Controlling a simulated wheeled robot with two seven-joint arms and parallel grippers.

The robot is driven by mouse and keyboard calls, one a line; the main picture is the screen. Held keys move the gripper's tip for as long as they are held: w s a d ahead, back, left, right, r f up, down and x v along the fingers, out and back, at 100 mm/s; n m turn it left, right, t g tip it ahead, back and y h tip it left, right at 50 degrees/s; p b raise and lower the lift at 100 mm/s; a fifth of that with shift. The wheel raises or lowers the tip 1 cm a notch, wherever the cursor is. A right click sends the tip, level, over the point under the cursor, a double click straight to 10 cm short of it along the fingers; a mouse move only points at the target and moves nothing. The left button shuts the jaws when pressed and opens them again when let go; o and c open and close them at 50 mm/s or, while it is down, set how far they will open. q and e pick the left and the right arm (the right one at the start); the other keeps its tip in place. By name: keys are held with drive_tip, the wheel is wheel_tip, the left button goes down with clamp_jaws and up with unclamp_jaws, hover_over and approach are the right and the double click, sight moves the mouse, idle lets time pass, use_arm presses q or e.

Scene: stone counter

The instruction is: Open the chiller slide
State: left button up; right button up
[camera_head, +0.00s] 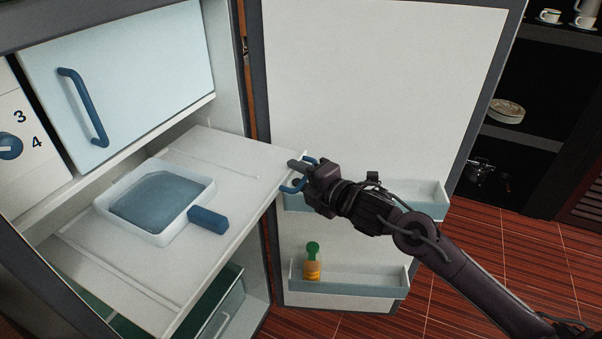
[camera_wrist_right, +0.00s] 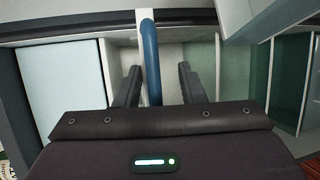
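The chiller slide appears to be the white shelf (camera_head: 240,150) inside the open fridge; its edge reaches out toward the open door. A blue handle (camera_head: 293,188) shows at its right corner, partly hidden by my right gripper (camera_head: 303,165). In the right wrist view my right gripper (camera_wrist_right: 157,85) is open, with one finger on each side of a blue bar (camera_wrist_right: 150,60). Gaps show between the bar and both fingers, the bar nearer the left one. My left gripper is in neither view.
A white dish (camera_head: 158,238) with a blue block-like handle (camera_head: 208,220) sits on the shelf. The fridge door (camera_head: 380,80) stands open behind my right arm, with a bottle (camera_head: 312,266) in its lower rack. A closed freezer flap (camera_head: 150,70) is above, a greenish drawer (camera_head: 225,305) below.

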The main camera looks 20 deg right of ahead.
idle(0.3)
drive_tip(key=b+v, duration=0.1)
drive_tip(key=v, duration=0.7)
drive_tip(key=shift+b, duration=0.4)
drive_tip(key=shift+a, duration=0.1)
drive_tip(key=shift+w+f, duration=0.1)
